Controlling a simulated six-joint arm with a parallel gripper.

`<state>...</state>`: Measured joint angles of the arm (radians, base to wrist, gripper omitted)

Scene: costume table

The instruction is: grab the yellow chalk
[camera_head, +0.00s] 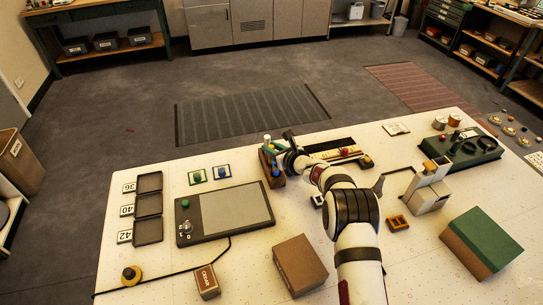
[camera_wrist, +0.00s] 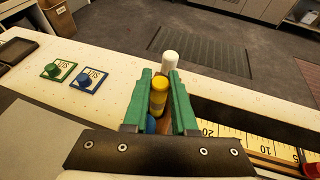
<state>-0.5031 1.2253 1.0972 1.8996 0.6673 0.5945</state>
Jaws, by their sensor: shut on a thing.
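My gripper (camera_wrist: 160,76) has green fingers and is shut on the yellow chalk (camera_wrist: 158,97), which stands upright between them in the wrist view. A white chalk (camera_wrist: 170,61) stands just beyond it, and a blue chalk (camera_wrist: 150,124) is just on the near side, partly hidden by my gripper. In the head view my gripper (camera_head: 270,149) is at the brown chalk holder (camera_head: 277,182) near the table's far edge. The blue chalk (camera_head: 276,172) shows at the holder's near end. The lower end of the yellow chalk is hidden, so I cannot tell whether it is clear of the holder.
Two framed pieces with green (camera_head: 196,177) and blue (camera_head: 222,172) knobs lie left of the holder. A grey panel (camera_head: 232,208) is nearer. A ruler (camera_wrist: 238,140) lies close on the right. A brown box (camera_head: 300,265) stands at the front.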

